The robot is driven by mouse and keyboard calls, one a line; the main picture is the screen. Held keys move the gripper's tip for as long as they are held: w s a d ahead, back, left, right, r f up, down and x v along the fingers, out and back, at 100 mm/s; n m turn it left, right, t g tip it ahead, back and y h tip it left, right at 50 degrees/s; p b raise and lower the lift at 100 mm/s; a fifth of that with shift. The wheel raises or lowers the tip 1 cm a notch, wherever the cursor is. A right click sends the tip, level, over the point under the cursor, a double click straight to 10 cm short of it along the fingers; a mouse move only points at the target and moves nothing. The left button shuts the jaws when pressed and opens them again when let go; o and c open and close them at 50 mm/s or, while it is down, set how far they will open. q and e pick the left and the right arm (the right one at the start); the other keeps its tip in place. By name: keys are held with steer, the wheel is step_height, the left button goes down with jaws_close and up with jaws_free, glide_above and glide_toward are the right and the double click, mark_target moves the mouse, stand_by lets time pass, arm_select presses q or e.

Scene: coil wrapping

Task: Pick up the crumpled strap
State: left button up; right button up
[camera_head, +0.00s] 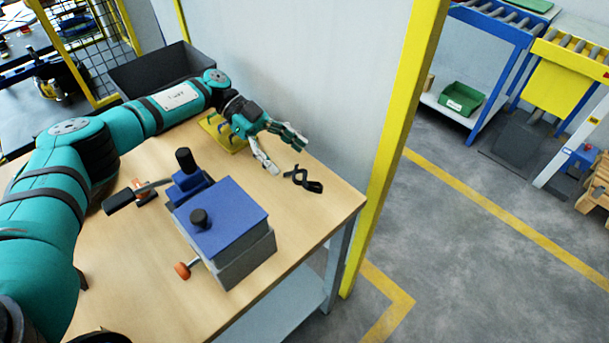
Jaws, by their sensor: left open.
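The crumpled strap (302,180) is a small black twisted loop lying on the wooden table (320,207) near its right end. My left gripper (286,152) is just up and to the left of the strap, with its fingers spread apart and nothing between them. The fingertips point toward the strap's side of the table, and a small gap shows between them and the strap. I cannot tell how high above the table the fingers are. My right gripper is not in view.
A blue-topped grey box tool (228,222) with black knobs stands in front of the gripper. A yellow holder (222,134) sits behind the wrist. A dark bin (160,68) is at the back. A yellow post (398,130) rises past the table's right edge.

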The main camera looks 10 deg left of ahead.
mark_target(301, 172)
arm_select(q)
steer(key=shift+s+d+f, duration=0.15)
steer(key=shift+s+d, duration=0.15)
steer(key=shift+d, duration=0.15)
steer(key=p+x, duration=0.2)
steer(key=x, duration=0.1)
steer(key=shift+s+d, duration=0.2)
steer(key=shift+s, duration=0.25)
steer(key=shift+s+d+f, duration=0.1)
steer(key=shift+d+f, duration=0.15)
steer(key=shift+d, duration=0.15)
steer(key=c, duration=1.2)
